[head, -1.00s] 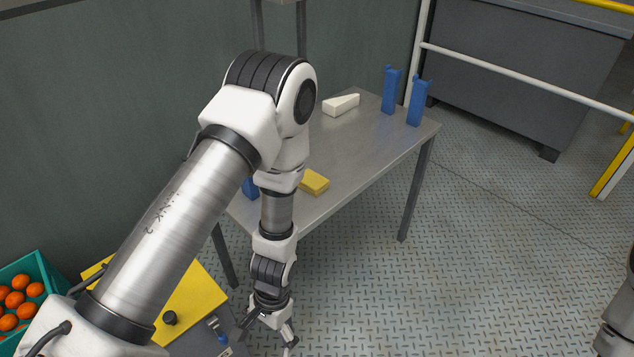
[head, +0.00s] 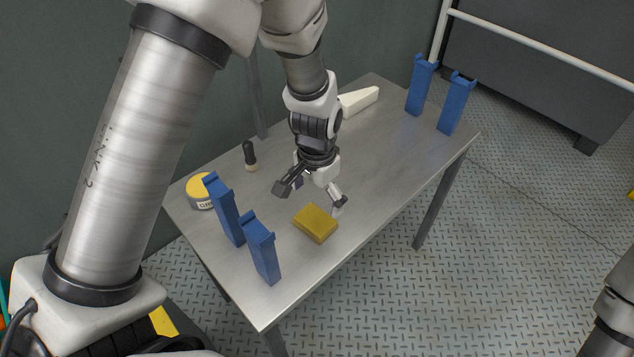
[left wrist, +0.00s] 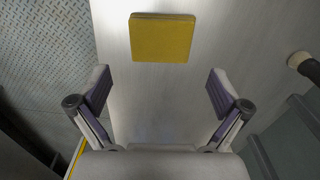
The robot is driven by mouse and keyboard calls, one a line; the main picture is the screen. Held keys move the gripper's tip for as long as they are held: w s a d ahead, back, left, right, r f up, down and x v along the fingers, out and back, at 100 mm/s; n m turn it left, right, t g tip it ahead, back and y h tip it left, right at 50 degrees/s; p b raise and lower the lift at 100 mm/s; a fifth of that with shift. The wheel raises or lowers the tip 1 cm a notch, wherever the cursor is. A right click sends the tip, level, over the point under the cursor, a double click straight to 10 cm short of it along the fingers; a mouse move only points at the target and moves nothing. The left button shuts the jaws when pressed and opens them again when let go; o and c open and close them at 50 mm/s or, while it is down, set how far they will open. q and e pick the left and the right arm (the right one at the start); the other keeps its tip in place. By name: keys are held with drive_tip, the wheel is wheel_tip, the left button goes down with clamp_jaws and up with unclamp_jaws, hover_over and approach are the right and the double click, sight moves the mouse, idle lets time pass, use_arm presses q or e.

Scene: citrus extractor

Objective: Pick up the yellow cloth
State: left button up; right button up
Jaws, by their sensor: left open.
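The yellow cloth (head: 316,223) is a folded, flat rectangular block lying on the grey metal table (head: 375,188), near its front edge. My left gripper (head: 312,198) is open and empty above the table, just behind the cloth in the head view. In the left wrist view the cloth (left wrist: 162,38) lies at the top centre, beyond the two spread fingertips (left wrist: 160,88) and not between them. The right gripper is not in view.
Two blue uprights (head: 258,248) stand at the table's near left end and two more (head: 455,104) at its far right end. A yellow-lidded tin (head: 199,191), a dark-handled brush (head: 250,156) and a white wedge (head: 359,101) also stand on the table.

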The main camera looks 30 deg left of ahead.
sight(316, 217)
use_arm(q)
drive_tip(key=shift+w+a+f, duration=0.3)
drive_tip(key=shift+w+f, duration=0.1)
drive_tip(key=shift+w, duration=0.1)
drive_tip(key=shift+s+d+f, duration=0.2)
drive_tip(key=shift+s+f, duration=0.15)
drive_tip(key=shift+f, duration=0.25)
drive_tip(key=shift+s+d+f, duration=0.2)
drive_tip(key=shift+s+f, duration=0.15)
drive_tip(key=shift+f, duration=0.25)
drive_tip(key=f, duration=0.4)
drive_tip(key=shift+w+a+f, duration=0.15)
drive_tip(key=shift+w+a, duration=0.2)
drive_tip(key=shift+s+d, duration=0.1)
drive_tip(key=shift+d, duration=0.05)
drive_tip(key=c, duration=0.8)
